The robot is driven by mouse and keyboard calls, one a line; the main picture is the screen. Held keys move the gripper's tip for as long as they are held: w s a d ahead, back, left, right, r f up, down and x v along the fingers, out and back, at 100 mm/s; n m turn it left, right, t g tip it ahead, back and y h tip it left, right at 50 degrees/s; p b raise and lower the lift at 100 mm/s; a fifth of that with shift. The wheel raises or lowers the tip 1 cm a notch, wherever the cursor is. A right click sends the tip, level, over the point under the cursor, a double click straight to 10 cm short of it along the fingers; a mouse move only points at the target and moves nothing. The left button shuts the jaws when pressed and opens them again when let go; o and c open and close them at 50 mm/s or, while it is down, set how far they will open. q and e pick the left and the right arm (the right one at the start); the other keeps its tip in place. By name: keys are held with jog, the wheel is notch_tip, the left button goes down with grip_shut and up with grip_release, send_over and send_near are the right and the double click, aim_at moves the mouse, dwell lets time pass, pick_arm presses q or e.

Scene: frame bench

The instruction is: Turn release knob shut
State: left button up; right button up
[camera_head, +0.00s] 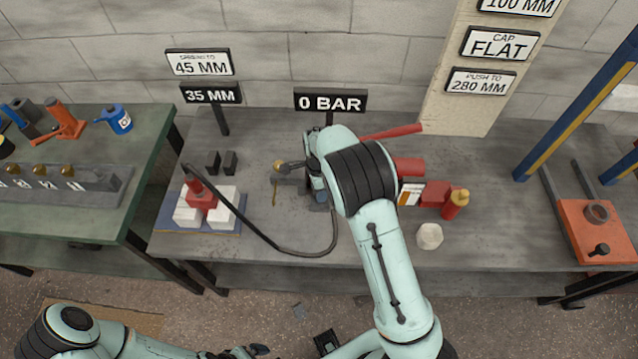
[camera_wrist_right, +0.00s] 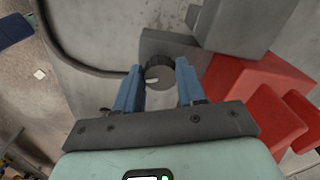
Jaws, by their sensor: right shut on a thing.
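The release knob (camera_wrist_right: 160,66), a dark ridged cylinder with a pale mark, sits between the blue fingers of my right gripper (camera_wrist_right: 161,76) in the right wrist view. The gripper is shut on it. In the head view, my right gripper (camera_head: 318,190) is at the left end of the pump, and my arm hides the knob and much of the pump body. The pump's red handle (camera_head: 392,131) sticks out to the right behind my arm. The 0 BAR sign (camera_head: 330,99) stands behind. My left arm is low at the left; its gripper's fingers do not show clearly.
A black hose (camera_head: 262,237) loops from the pump to the red cylinder (camera_head: 200,193) on white blocks at the left. A red bottle (camera_head: 455,204) and a pale nut-like piece (camera_head: 430,236) lie right of my arm. The front middle of the bench is mostly clear.

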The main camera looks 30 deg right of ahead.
pick_arm(q)
jog(key=shift+w+r+p, duration=0.65)
jog(key=shift+w+r, duration=0.05)
jog(key=shift+r, duration=0.25)
jog(key=shift+w+r+p, duration=0.6)
jog(key=shift+w+r, duration=0.1)
jog(key=shift+r, duration=0.25)
pick_arm(e)
jog(key=shift+w+r+m, duration=0.15)
jog(key=shift+m, duration=1.95)
jog(key=o, duration=1.1)
jog(key=shift+c, duration=0.2)
pick_arm(q)
jog(key=shift+w+r+t+p, duration=0.3)
jog(key=shift+w+r+p, duration=0.4)
jog(key=shift+w+r, duration=0.3)
pick_arm(e)
notch_tip(320, 180, up, 13)
jog(key=shift+r, duration=0.15)
pick_arm(q)
jog(key=shift+s, duration=0.1)
